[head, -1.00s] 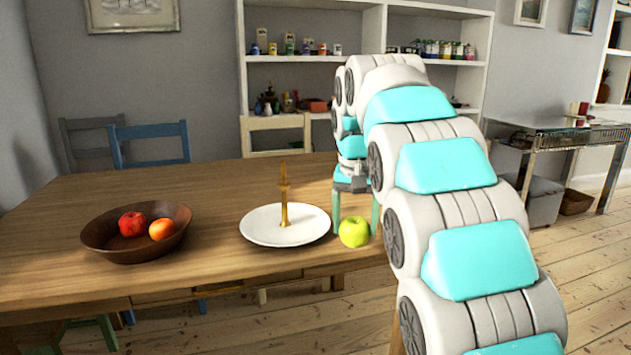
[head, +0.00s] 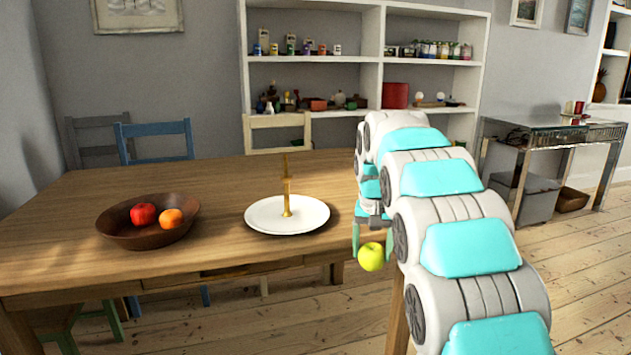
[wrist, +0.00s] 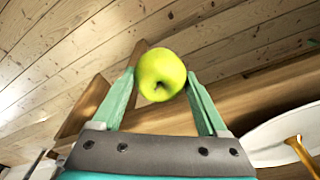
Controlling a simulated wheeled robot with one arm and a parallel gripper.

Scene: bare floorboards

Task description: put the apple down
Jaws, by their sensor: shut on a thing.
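The yellow-green apple (head: 371,257) is held between the two teal fingers of my gripper (head: 372,250), which points down at the table's front right corner. In the wrist view the apple (wrist: 160,75) sits between the fingertips of my gripper (wrist: 161,78), with floorboards behind it and the wooden table edge (wrist: 262,92) just below it in the picture. The apple appears to hang out over the floor, past the table edge; its exact height is hard to tell.
On the table (head: 220,180) stand a white plate (head: 262,219) with a gold candlestick (head: 287,190) and a brown bowl (head: 120,236) with a red apple (head: 144,214) and an orange fruit (head: 171,218). Bare table lies between bowl and plate. Chairs stand behind.

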